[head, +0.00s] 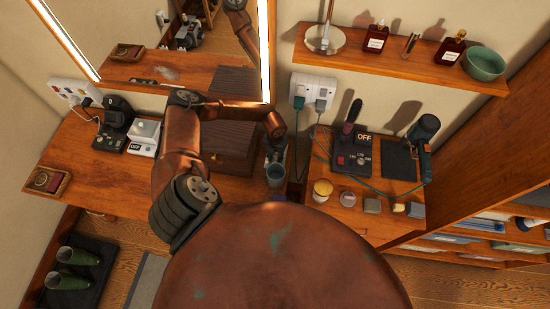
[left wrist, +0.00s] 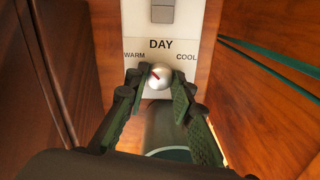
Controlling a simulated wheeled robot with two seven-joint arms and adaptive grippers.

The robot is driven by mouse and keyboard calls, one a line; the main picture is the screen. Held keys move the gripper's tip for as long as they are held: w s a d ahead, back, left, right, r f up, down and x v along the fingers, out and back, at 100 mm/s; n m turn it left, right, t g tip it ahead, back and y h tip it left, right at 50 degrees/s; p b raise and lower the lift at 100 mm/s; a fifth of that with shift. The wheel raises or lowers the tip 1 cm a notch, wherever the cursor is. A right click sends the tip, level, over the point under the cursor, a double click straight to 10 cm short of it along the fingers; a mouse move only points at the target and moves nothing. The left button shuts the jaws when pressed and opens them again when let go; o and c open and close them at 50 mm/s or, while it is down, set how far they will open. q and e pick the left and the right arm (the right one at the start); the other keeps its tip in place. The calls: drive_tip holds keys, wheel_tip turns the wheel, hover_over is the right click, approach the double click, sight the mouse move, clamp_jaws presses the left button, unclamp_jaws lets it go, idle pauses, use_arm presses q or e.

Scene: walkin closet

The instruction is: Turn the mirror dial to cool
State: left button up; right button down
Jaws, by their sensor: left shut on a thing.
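The mirror dial (left wrist: 161,79) is a small silver knob with a red mark on a pale panel (left wrist: 198,20) in the left wrist view. WARM is printed to its left, COOL to its right and DAY above. The red mark points to the upper left, toward the WARM side. My left gripper (left wrist: 158,84) has one dark green finger on each side of the knob and is shut on it. In the head view the left gripper (head: 275,146) is beside the wooden box under the mirror, and the dial cannot be made out there. My right gripper is not in view.
A blue-grey cup (head: 276,177) stands just below the left gripper. A wooden box (head: 234,150) is close on its left. The lower right counter holds a hot-tool stand (head: 352,158), cords and several small jars. A shelf (head: 400,68) with bottles is above it.

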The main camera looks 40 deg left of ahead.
use_arm(q)
clamp_jaws()
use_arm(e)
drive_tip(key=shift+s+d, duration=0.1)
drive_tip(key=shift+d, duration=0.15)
